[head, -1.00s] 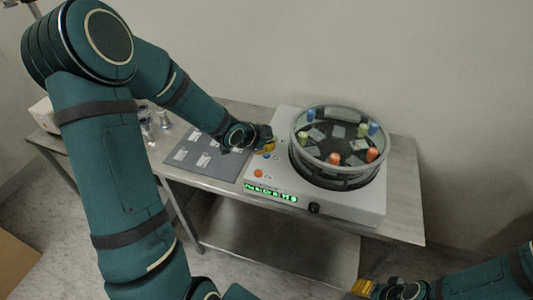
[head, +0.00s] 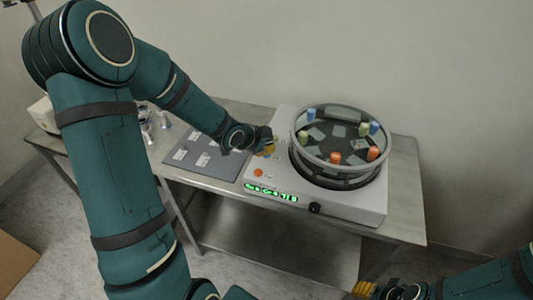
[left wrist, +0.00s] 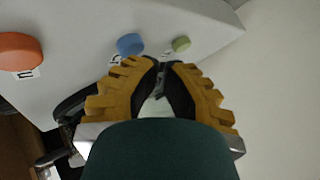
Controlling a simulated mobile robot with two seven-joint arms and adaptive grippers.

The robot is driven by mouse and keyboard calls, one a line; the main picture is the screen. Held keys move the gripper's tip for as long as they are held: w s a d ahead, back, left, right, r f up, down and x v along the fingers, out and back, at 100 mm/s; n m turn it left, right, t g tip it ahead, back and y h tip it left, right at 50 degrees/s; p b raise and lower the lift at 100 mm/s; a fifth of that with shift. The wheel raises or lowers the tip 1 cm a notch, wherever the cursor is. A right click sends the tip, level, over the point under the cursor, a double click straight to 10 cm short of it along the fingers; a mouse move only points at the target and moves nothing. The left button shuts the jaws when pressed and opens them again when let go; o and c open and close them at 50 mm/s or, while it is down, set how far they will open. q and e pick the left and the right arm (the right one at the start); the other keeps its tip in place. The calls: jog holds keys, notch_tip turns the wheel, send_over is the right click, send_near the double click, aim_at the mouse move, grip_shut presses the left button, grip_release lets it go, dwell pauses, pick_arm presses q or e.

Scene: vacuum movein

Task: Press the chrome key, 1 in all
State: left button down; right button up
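My left gripper (head: 268,148) is over the left part of the white machine's top (head: 330,205), by its row of coloured buttons. In the left wrist view its yellow fingers (left wrist: 160,66) come together at the tips, with nothing clearly held. An orange button (head: 258,173) shows in front of the gripper. The left wrist view shows the orange button (left wrist: 20,48), a blue button (left wrist: 130,44) and a pale green button (left wrist: 181,44) beyond the fingertips. I cannot make out a chrome key; the gripper hides part of the panel. My right gripper (head: 364,288) is low at the bottom edge, partly cut off.
A round clear-walled drum (head: 338,182) with several coloured vials stands on the machine. A green lit display (head: 270,192) is on its front, with a black knob (head: 315,208). A grey mat (head: 205,155) lies left on the metal table (head: 405,215). Small metal containers (head: 146,130) stand farther left.

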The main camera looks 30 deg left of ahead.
pick_arm(q)
jog(key=shift+f+b, duration=0.5)
dwell(0.6)
jog(key=shift+r, duration=0.1)
jog(key=shift+r+p, duration=0.8)
jog(key=shift+p, duration=0.05)
jog(key=shift+r, duration=0.1)
notch_tip(320, 180, up, 5)
jog(key=p, duration=0.4)
jog(key=shift+p, duration=0.3)
dwell(0.5)
